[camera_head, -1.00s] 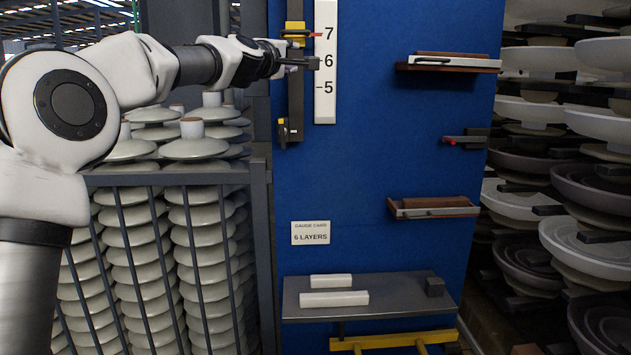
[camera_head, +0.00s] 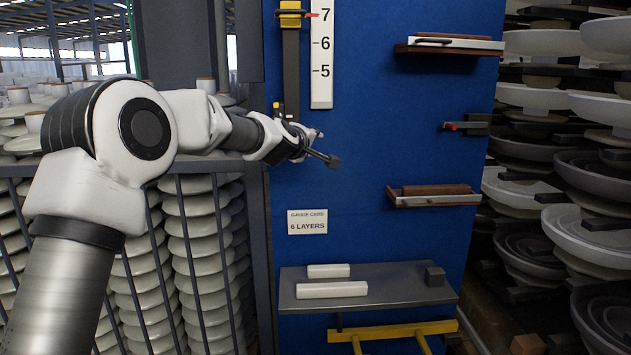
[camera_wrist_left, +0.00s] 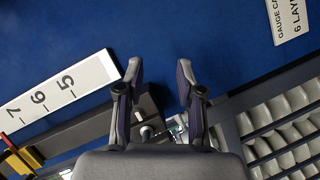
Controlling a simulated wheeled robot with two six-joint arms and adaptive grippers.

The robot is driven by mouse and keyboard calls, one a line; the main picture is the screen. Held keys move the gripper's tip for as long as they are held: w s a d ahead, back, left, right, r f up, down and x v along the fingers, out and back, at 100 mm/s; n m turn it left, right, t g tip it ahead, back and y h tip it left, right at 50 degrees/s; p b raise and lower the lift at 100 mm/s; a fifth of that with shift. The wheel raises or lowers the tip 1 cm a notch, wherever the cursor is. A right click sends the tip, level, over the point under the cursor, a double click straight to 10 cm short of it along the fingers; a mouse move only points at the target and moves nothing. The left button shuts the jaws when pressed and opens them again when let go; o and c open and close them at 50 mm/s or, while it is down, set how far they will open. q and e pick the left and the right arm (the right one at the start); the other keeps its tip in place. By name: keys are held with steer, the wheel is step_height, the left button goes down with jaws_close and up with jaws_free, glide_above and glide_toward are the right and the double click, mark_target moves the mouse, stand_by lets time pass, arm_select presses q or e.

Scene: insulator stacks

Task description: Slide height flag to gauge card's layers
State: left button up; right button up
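The height flag is a yellow slider (camera_head: 291,14) with a red pointer, high on a dark vertical rail (camera_head: 291,70). Its pointer is level with 7 on the white scale (camera_head: 321,88), which shows 7, 6 and 5. The gauge card (camera_head: 307,222) on the blue panel reads "6 LAYERS". My left gripper (camera_head: 327,148) is below the scale, in front of the panel and apart from the flag. In the left wrist view its fingers (camera_wrist_left: 160,76) are spread with nothing between them. The flag (camera_wrist_left: 20,160) shows there at the lower left. My right gripper is out of view.
A grey shelf (camera_head: 390,287) below holds two white bars and a dark block. Two brown ledges (camera_head: 450,47) (camera_head: 435,200) and a small red-tipped bracket (camera_head: 465,127) stick out at right. Caged insulator stacks (camera_head: 205,240) stand left; more discs stand right.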

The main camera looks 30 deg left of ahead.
arm_select(q)
step_height(320, 180, down, 9)
steer(key=d+m+g, duration=0.1)
steer(key=shift+w+b, duration=0.15)
steer(key=shift+b, duration=0.2)
steer(key=shift+w+d, duration=0.1)
